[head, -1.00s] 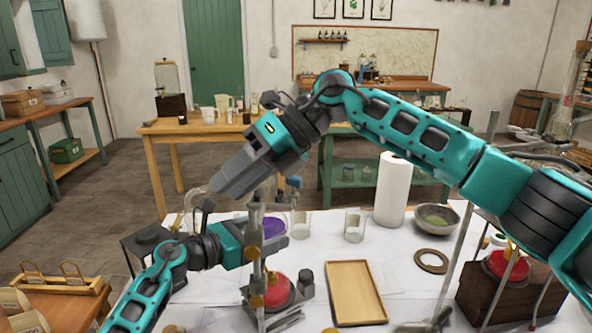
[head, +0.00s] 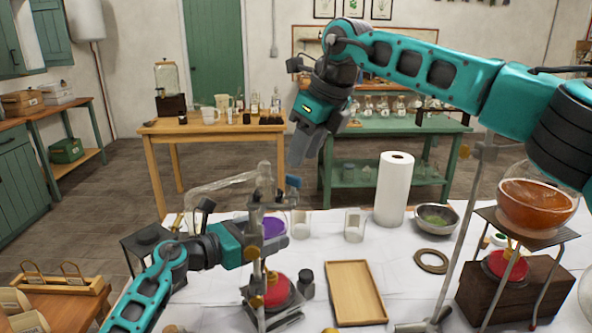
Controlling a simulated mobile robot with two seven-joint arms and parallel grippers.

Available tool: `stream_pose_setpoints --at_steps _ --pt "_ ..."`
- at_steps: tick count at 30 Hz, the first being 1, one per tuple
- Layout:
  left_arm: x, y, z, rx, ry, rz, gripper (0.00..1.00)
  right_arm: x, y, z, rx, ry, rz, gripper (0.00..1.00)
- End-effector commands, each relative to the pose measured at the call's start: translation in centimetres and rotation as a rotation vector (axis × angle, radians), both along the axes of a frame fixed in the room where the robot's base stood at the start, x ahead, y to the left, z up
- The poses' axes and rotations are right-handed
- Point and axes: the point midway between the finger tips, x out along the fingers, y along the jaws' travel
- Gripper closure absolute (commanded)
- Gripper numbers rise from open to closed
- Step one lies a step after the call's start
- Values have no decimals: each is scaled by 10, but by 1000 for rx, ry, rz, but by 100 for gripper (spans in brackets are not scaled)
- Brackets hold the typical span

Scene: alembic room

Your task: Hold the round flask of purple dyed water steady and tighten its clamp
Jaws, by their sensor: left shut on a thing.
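The round flask of purple dyed water (head: 273,227) hangs on an upright metal stand (head: 257,270) at the table's left middle, partly hidden by the rod and my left gripper. A blue knob (head: 292,182), apparently the clamp's screw, sticks out right of the flask's neck. My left gripper (head: 262,230) is shut at the flask, reaching in from the left; its fingertips are partly hidden. My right gripper (head: 299,158) points down above the blue knob in the picture, apart from it and holding nothing visible. Its fingers overlap, so their opening is unclear.
Below the flask is a red burner (head: 275,290). A bent glass tube (head: 215,190) reaches left from the stand top. Right are a glass beaker (head: 354,226), wooden tray (head: 356,293), paper roll (head: 394,190), bowl (head: 437,219) and orange flask (head: 537,205) on a tripod.

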Motion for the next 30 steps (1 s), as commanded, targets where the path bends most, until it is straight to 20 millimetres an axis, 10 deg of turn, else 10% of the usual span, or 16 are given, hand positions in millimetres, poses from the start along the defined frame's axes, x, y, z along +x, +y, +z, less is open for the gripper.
stream_pose_setpoints --at_steps 9,21,30 --pt "0 0 0 0 0 1 31 11 14 -43 1 1 1 62" --pt "0 0 0 0 0 1 30 13 16 -49 1 0 0 63" --pt "0 0 0 0 0 1 30 13 16 -49 1 0 0 91"
